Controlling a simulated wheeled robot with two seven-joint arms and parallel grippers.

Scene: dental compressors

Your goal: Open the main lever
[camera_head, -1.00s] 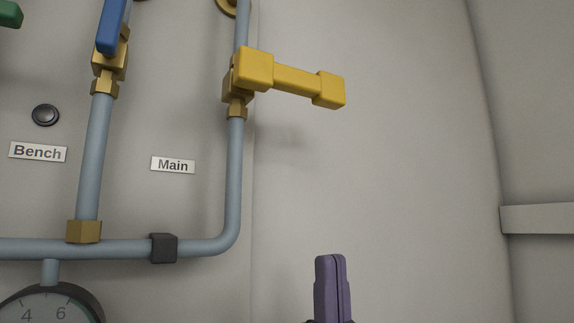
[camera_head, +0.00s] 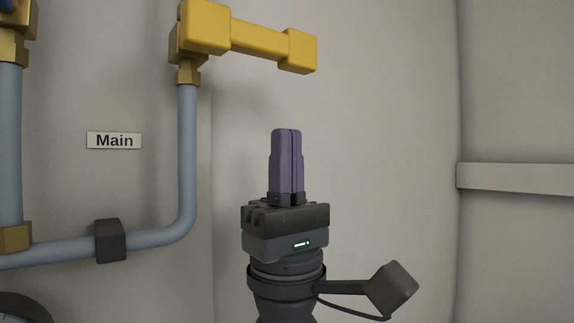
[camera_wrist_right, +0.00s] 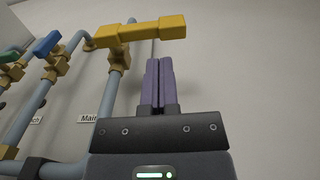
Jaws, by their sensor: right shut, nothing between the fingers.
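The main lever (camera_head: 255,38) is a yellow handle sticking out to the right from a brass valve on a grey-blue pipe, above and right of the "Main" label (camera_head: 114,141). The lever also shows at the top of the right wrist view (camera_wrist_right: 140,32). My right gripper (camera_head: 286,131) points up, below the lever and apart from it. Its purple fingers are together with nothing between them; they also show in the right wrist view (camera_wrist_right: 159,62). My left gripper is not in view.
The grey-blue pipe (camera_head: 187,150) bends left below the valve through a dark clamp (camera_head: 110,241). A brass-fitted pipe (camera_head: 10,140) stands at the left edge. A gauge (camera_head: 22,308) shows at bottom left. Bare wall lies right of the lever, with a horizontal ledge (camera_head: 515,178) farther right.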

